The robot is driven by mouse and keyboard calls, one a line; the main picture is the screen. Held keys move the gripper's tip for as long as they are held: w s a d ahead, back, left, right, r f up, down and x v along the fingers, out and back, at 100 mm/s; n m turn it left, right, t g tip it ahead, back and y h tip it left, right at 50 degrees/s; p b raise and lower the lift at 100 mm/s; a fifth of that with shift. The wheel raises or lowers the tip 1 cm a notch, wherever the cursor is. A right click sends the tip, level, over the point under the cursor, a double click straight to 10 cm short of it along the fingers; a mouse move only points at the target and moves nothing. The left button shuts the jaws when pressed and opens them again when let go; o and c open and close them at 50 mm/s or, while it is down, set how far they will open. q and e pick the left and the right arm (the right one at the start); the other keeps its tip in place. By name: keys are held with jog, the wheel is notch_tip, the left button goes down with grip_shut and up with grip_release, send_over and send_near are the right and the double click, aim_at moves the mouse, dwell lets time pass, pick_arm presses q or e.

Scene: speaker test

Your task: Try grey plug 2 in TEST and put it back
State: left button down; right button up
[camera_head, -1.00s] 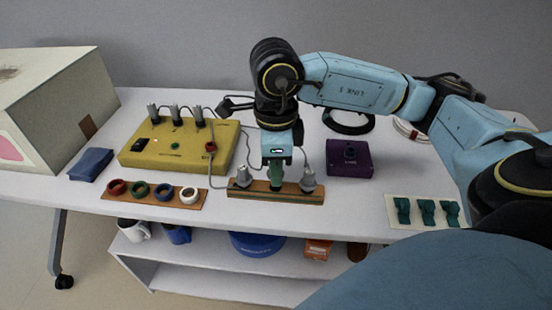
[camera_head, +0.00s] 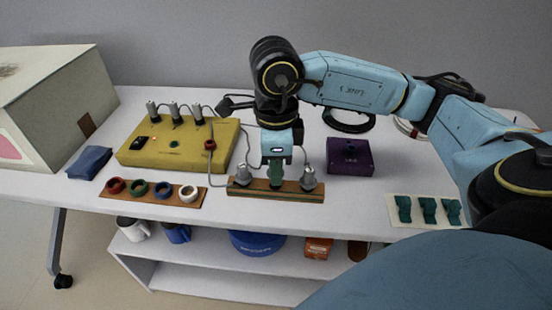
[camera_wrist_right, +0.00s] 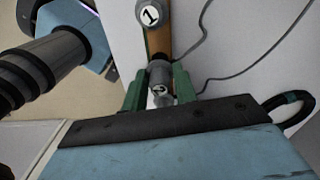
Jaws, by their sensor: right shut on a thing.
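My right gripper (camera_head: 276,175) reaches down over the middle of the wooden plug rack (camera_head: 292,197). In the right wrist view its green fingers (camera_wrist_right: 160,92) are shut on grey plug 2 (camera_wrist_right: 159,72). In the head view the fingers hide this plug, and I cannot tell whether it is fully seated in the rack. Grey plug 1 (camera_wrist_right: 150,13) stands beyond it in the wrist view. In the head view one grey plug (camera_head: 243,176) stands left of the gripper and another (camera_head: 309,178) right of it. I cannot read which socket is TEST. My left gripper is out of view.
A yellow box (camera_head: 190,159) with several grey plugs along its back stands left. A purple box (camera_head: 350,166) with a round socket is right of the gripper. Rings on a wooden strip (camera_head: 111,199) and green pieces on a pale card (camera_head: 433,218) lie near the front edge. Thin cables run behind the rack.

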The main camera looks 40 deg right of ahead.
dwell(0.8)
jog(key=shift+f+b, duration=0.85)
jog(key=shift+b, duration=0.2)
jog(key=o, duration=1.1)
jog(key=shift+c, duration=0.2)
jog(key=shift+r+p, duration=2.7)
jog(key=shift+r, duration=1.1)
